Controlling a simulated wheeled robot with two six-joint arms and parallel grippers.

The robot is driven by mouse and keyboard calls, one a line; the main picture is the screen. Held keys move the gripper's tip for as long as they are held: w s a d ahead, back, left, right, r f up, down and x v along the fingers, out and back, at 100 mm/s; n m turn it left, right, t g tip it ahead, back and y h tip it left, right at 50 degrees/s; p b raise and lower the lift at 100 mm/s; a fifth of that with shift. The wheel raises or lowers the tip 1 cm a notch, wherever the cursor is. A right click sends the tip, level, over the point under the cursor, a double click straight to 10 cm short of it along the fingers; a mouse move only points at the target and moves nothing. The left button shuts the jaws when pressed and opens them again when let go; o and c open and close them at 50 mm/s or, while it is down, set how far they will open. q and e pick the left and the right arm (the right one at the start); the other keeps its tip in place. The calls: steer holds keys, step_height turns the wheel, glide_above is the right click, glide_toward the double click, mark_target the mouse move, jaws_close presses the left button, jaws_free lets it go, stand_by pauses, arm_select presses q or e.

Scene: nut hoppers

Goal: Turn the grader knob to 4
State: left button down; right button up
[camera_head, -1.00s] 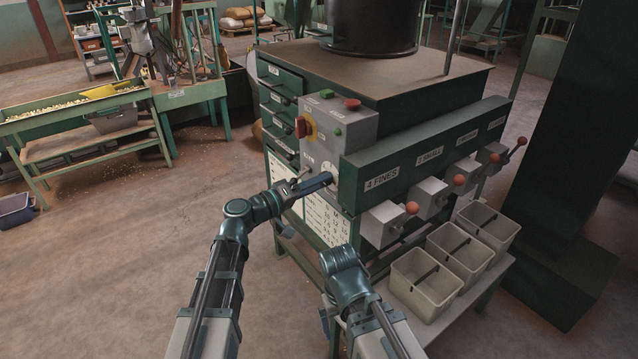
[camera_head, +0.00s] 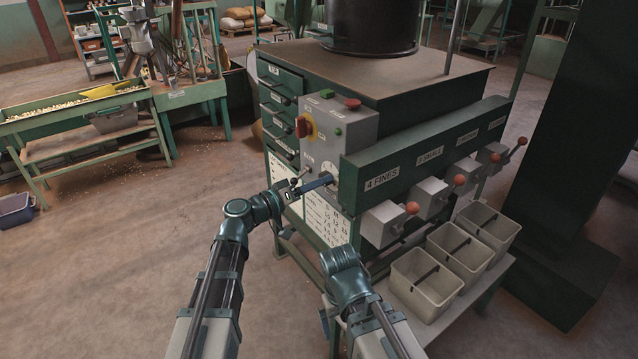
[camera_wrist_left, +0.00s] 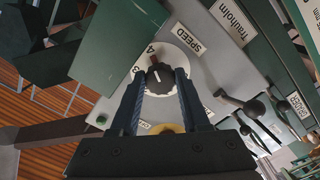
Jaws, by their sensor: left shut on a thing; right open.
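The grader knob (camera_wrist_left: 160,79) is black, on a round white dial (camera_wrist_left: 176,58) with printed numbers, on the grey control box (camera_head: 352,130). In the left wrist view, a red mark at the knob's edge points close to the printed 4. My left gripper (camera_wrist_left: 161,76) is shut on the knob, a finger on either side. In the head view, my left gripper (camera_head: 324,183) reaches the dial low on the box and covers the knob. My right arm is low in the middle of the head view; its gripper's fingers are not clearly visible.
Above the dial are a red-and-yellow switch (camera_head: 303,127) and a red button (camera_head: 352,104). Right of it, a green beam (camera_head: 425,150) carries labels above levers with orange balls (camera_head: 412,208). Grey bins (camera_head: 427,284) stand below.

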arm_select(q)
steer(key=shift+c, duration=1.9)
jaws_free()
steer(key=shift+s+a, duration=0.1)
steer(key=v, duration=1.3)
steer(key=shift+s+a, duration=0.2)
steer(key=shift+a, duration=0.05)
steer(key=x, duration=1.4)
steer(key=shift+a, duration=0.1)
